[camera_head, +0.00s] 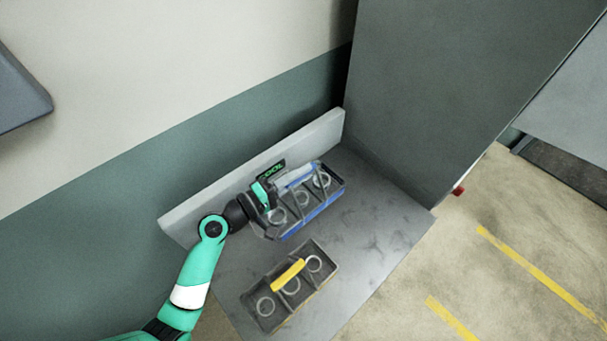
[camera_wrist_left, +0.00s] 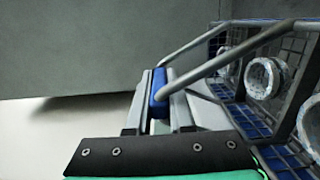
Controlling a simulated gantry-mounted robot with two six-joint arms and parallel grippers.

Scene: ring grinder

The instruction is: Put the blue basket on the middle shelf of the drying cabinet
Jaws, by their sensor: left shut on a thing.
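The blue basket (camera_head: 318,211) is a wire basket with a blue edge and several metal rings in it. It is at the back of the grey table in the head view, and its mesh side shows at the right of the left wrist view (camera_wrist_left: 262,125). My left gripper (camera_head: 277,188) is shut on its handle; the blue grip (camera_wrist_left: 160,92) sits between the fingers in the wrist view. I cannot tell whether the basket touches the table. No middle shelf of the drying cabinet is visible. My right gripper is out of view.
A basket with a yellow handle (camera_head: 288,273) holds rings on the grey table (camera_head: 385,225). A low upright board (camera_head: 250,170) lines the table's back. A tall grey housing (camera_head: 440,90) stands right behind the table, with a red knob (camera_head: 458,190). The table's right part is clear.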

